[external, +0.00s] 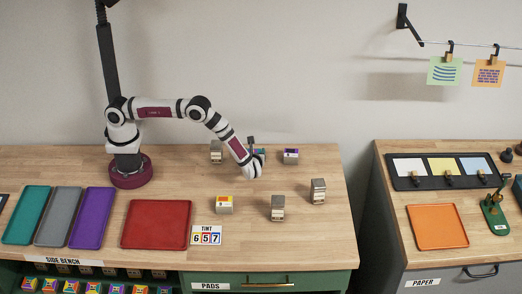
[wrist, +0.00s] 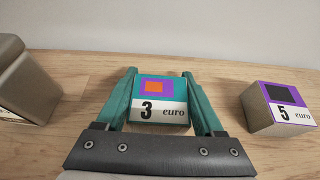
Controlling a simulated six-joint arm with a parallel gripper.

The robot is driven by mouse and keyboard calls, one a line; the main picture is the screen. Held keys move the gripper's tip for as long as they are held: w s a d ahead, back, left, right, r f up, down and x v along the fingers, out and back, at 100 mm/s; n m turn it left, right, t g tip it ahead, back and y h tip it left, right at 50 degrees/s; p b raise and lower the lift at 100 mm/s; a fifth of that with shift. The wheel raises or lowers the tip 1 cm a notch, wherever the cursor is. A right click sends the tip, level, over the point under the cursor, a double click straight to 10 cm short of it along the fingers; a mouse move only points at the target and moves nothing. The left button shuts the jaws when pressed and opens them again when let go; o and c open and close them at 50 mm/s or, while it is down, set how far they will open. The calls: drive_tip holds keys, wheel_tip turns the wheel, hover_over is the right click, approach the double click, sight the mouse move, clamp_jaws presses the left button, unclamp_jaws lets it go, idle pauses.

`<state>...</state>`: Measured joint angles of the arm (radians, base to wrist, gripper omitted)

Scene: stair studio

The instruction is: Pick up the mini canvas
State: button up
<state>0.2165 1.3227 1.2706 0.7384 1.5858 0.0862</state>
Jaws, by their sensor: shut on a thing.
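The mini canvas (wrist: 160,98) is a small block with a teal border, a purple field and an orange square on top, and a front label reading "3 euro". My gripper (wrist: 160,105) is shut on it, with one green finger against each side. In the external view, my gripper (external: 258,165) is low at the back of the wooden bench and mostly hides the block. I cannot tell whether the block touches the bench.
A purple block (wrist: 280,105) labelled "5 euro" stands to the right, and a grey tin (wrist: 22,80) to the left. A yellow-and-red block (external: 224,205) and two tins (external: 278,208) (external: 318,191) stand nearer the front. A red tray (external: 156,224) lies front left.

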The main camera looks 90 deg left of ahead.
drive_tip(key=shift+r, duration=0.5)
wheel_tip(320, 180, up, 3)
drive_tip(key=shift+f, duration=0.1)
drive_tip(key=s+d+r, duration=0.4)
drive_tip(key=d+r, duration=0.3)
drive_tip(key=d, duration=0.4)
drive_tip(key=s+d+m+t, duration=0.2)
drive_tip(key=s+d, duration=0.4)
drive_tip(key=s, duration=0.4)
drive_tip(key=s+d+m+t, duration=0.25)
drive_tip(key=s+d, duration=0.35)
drive_tip(key=s, duration=0.4)
hover_over(207, 181)
drive_tip(key=shift+h, duration=0.4)
wheel_tip(207, 181, down, 6)
drive_tip(key=shift+s+d+f, duration=0.1)
drive_tip(key=shift+s+f, duration=0.05)
drive_tip(key=shift+f, duration=0.1)
wheel_tip(207, 181, down, 4)
drive_tip(key=shift+f, duration=0.1)
